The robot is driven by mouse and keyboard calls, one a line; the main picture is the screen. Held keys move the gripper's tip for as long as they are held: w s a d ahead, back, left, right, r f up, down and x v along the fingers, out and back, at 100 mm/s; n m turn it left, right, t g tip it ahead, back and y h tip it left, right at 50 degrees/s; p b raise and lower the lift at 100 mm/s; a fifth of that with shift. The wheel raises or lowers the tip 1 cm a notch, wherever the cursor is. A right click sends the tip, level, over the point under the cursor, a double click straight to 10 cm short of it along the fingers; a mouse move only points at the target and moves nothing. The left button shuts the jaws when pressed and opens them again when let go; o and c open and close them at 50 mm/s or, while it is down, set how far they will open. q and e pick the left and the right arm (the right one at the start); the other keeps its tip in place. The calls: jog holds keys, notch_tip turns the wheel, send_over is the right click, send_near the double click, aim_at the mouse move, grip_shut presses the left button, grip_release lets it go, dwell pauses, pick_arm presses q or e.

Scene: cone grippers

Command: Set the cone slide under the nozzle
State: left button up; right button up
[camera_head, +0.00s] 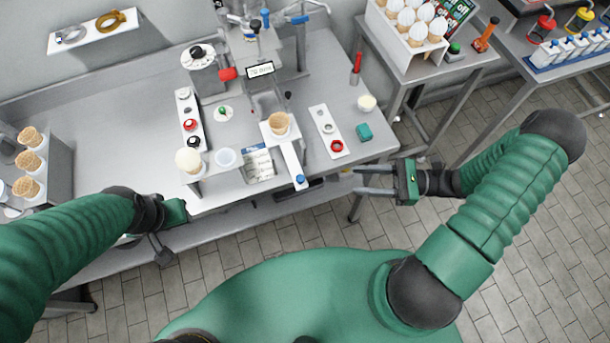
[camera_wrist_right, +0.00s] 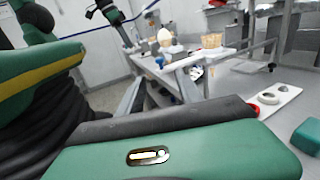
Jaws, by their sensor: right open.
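The cone slide (camera_head: 291,160) is a narrow white bar with a blue knob at its near end, lying on the steel worktop and pointing towards me. A waffle cone (camera_head: 279,123) stands upright at its far end; it also shows in the right wrist view (camera_wrist_right: 212,41). The grey dispensing machine (camera_head: 265,45) stands behind it; I cannot make out its nozzle clearly. My right gripper (camera_head: 357,181) is open and empty, right of the slide knob and apart from it, fingers pointing left. My left gripper (camera_head: 170,228) is at the worktop's front left edge, its fingers partly hidden.
White strips with round parts lie left (camera_head: 190,118) and right (camera_head: 326,130) of the slide. A teal block (camera_head: 364,132) and a small cream cup (camera_head: 367,103) are at the right end. A cone rack (camera_head: 52,170) stands far left. Tiled floor lies open at right.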

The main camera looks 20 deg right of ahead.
jog(key=p, duration=0.2)
send_near(300, 177)
jog(key=a, duration=0.2)
jog(key=x, duration=0.2)
jog(key=p+x, duration=0.1)
jog(key=x, duration=0.3)
jog(key=shift+w+a, duration=0.1)
jog(key=shift+w, duration=0.25)
jog(key=shift+w+a+f+p, duration=0.1)
jog(key=shift+w+a+p, duration=0.25)
jog(key=shift+a, duration=0.55)
jog(key=shift+c, duration=0.4)
jog(key=shift+s, duration=0.1)
jog(key=c, duration=0.5)
pick_arm(q)
jog(key=shift+w+a+r, duration=0.1)
jog(key=shift+a+r, duration=0.1)
jog(key=shift+r, duration=0.4)
jog(key=shift+w+a+r, duration=0.1)
jog(key=shift+a+r, duration=0.15)
jog(key=shift+r, duration=0.3)
jog(key=shift+w+a+r, duration=0.1)
jog(key=shift+a+r, duration=0.1)
jog(key=shift+r, duration=0.4)
pick_arm(e)
jog(key=shift+d, duration=0.1)
grip_shut()
